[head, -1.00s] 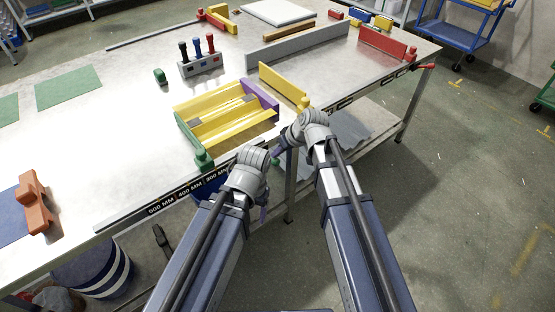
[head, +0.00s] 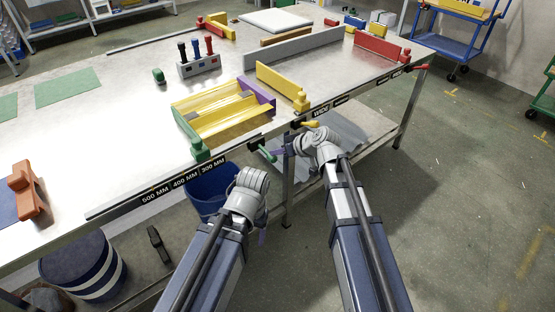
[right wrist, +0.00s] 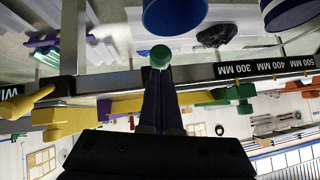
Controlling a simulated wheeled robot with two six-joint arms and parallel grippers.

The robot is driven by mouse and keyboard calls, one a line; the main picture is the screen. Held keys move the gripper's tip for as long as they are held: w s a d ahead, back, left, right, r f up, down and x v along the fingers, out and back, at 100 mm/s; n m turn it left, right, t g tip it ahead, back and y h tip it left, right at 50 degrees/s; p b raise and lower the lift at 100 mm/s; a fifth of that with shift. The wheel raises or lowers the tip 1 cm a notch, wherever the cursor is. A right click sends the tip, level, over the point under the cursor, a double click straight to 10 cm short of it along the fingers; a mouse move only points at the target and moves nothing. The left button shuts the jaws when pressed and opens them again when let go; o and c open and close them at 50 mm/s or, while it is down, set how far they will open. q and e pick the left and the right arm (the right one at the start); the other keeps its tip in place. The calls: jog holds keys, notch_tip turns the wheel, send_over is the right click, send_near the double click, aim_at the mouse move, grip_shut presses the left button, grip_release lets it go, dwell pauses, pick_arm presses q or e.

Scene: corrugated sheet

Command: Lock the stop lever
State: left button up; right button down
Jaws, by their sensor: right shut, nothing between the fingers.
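Three levers sit along the table's front edge: a green-tipped lever (head: 266,153), a yellow lever (head: 310,123) and a red lever (head: 420,67). The frames do not show which is the stop lever, or whether any is locked. My right gripper (head: 289,146) is shut and empty, just right of the green lever and below the yellow one. In the right wrist view, my dark fingers (right wrist: 161,85) point at the round green knob (right wrist: 160,57); contact cannot be told. The yellow lever (right wrist: 22,102) lies left there. My left gripper (head: 262,220) hangs low before the table, mostly hidden behind its wrist.
The metal table (head: 110,140) carries a yellow corrugated sheet (head: 225,115) between a green stop (head: 190,138) and a purple stop (head: 258,90). A yellow rail (head: 278,84) stands right of it. A blue bin (head: 208,187) sits below the front edge.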

jog(key=f+b, duration=0.1)
jog(key=b, duration=0.1)
jog(key=f+t+y+b, duration=0.1)
jog(key=b, duration=0.1)
jog(key=f+t+b, duration=0.1)
jog(key=b, duration=0.1)
jog(key=shift+s+d+y, duration=0.25)
jog(key=shift+y, duration=0.15)
jog(key=shift+r, duration=0.1)
jog(key=shift+r+p, duration=0.55)
jog(key=shift+r, duration=0.15)
jog(key=shift+r, duration=0.15)
